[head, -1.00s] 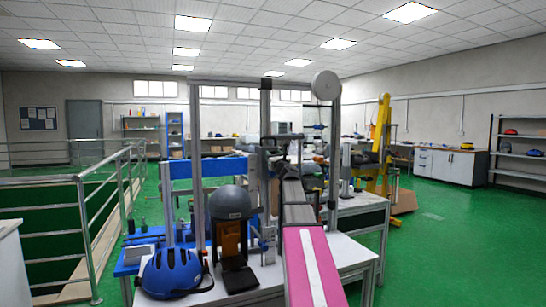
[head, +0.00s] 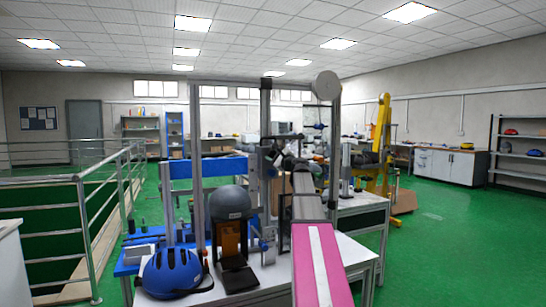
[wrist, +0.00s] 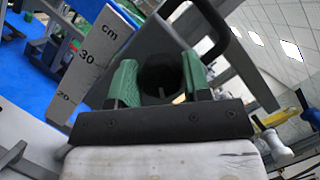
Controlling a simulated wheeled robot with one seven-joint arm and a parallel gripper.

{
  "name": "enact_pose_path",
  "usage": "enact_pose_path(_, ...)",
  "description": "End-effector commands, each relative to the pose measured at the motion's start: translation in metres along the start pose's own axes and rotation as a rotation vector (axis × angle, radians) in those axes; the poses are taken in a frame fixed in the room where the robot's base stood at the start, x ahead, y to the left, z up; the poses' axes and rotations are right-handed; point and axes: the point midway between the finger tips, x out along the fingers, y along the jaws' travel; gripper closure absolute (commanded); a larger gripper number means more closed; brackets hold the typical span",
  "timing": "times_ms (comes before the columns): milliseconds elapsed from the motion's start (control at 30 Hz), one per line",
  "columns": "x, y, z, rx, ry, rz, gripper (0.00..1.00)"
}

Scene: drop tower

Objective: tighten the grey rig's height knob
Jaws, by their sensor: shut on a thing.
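The grey rig (head: 196,150) stands on the bench in the head view, with tall grey posts, a top bar and a pale disc at its upper right. A dark round knob (wrist: 160,84) is in the middle of the wrist view. My gripper (wrist: 160,68) has its green fingers on either side of this knob and is shut on it. A white scale plate (wrist: 90,62) marked in cm stands just left of the fingers. In the head view my pink-and-grey arm reaches to the rig's middle and hides the knob and most of the gripper.
A grey ball-like headform (head: 230,203) and a blue helmet (head: 172,272) sit on the bench (head: 350,256) left of my arm. A metal railing (head: 82,230) runs at left. A yellow lift (head: 381,135) stands behind at right. Green floor at right is clear.

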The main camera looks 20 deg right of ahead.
Motion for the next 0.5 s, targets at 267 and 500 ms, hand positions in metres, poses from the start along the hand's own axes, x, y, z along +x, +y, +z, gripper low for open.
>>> enact_pose_path(267,0.0009,-0.0010,0.0009,-0.241,-0.002,0.099,0.79)
enact_pose_path(500,0.0007,-0.0003,0.0005,-0.416,-0.001,0.172,0.79)
